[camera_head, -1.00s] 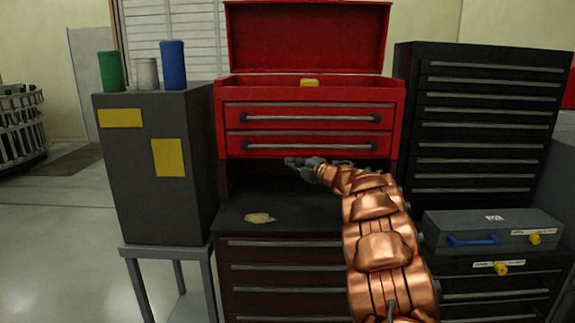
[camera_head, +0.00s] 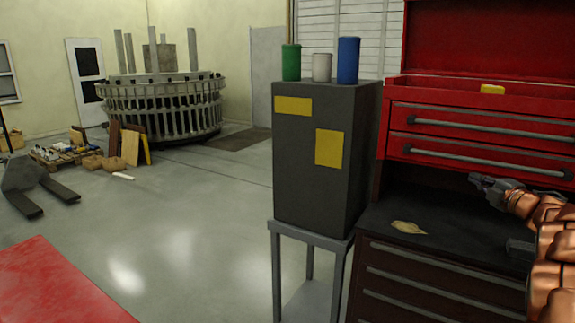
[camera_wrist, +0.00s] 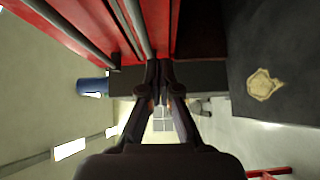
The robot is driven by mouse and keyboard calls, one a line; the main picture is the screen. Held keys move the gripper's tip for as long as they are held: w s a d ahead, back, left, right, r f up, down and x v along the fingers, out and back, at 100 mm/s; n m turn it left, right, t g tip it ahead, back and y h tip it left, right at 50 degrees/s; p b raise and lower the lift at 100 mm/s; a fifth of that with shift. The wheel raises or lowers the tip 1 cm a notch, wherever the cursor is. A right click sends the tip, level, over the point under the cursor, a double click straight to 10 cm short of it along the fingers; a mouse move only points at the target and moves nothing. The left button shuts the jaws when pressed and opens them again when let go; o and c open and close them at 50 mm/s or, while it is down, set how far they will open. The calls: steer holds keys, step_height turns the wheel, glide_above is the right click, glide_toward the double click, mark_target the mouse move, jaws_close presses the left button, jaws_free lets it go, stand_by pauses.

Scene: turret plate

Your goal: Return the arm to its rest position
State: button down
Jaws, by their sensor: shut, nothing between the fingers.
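My gripper (camera_head: 478,180) is at the right of the head view, at the end of my copper-coloured arm, in front of the red tool chest (camera_head: 480,137) and above the dark worktop (camera_head: 455,225). Its fingers are shut and empty, and the fingertips also show close together in the wrist view (camera_wrist: 160,66). The arm is partly cut off by the right edge of the head view. A crumpled tan cloth (camera_head: 408,227) lies on the worktop, below and left of my gripper; it also shows at the right of the wrist view (camera_wrist: 263,84).
A dark grey cabinet (camera_head: 310,185) on a stand carries green (camera_head: 291,62), white (camera_head: 322,68) and blue (camera_head: 348,61) cylinders. A yellow object (camera_head: 492,89) sits in the open chest top. Open floor (camera_head: 180,220) lies left, with a red surface (camera_head: 60,285) at the lower left.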

step_height(320, 180, up, 5)
steer(key=s+m+g+h+p, duration=0.1)
steer(key=m+g+h, duration=0.1)
steer(key=m+h, duration=0.5)
steer(key=s+a+f+m+g+y+p, duration=0.1)
steer(key=s+a+f+g, duration=0.5)
steer(key=s+a, duration=0.7)
steer(key=s+a+f+m+g+y+p, duration=0.2)
steer(key=s+a+f+m+g, duration=0.4)
steer(key=s+a, duration=0.8)
steer(key=s+a+f+m+g+y+p, duration=0.1)
steer(key=s+a+f+m+g+y, duration=0.2)
steer(key=s+a+f, duration=0.4)
steer(key=s+a+m+g, duration=0.1)
steer(key=s+a, duration=0.5)
steer(key=s, duration=0.6)
steer(key=shift+s+a+f+g, duration=0.2)
steer(key=shift+s+f+g, duration=0.1)
steer(key=shift+g, duration=0.6)
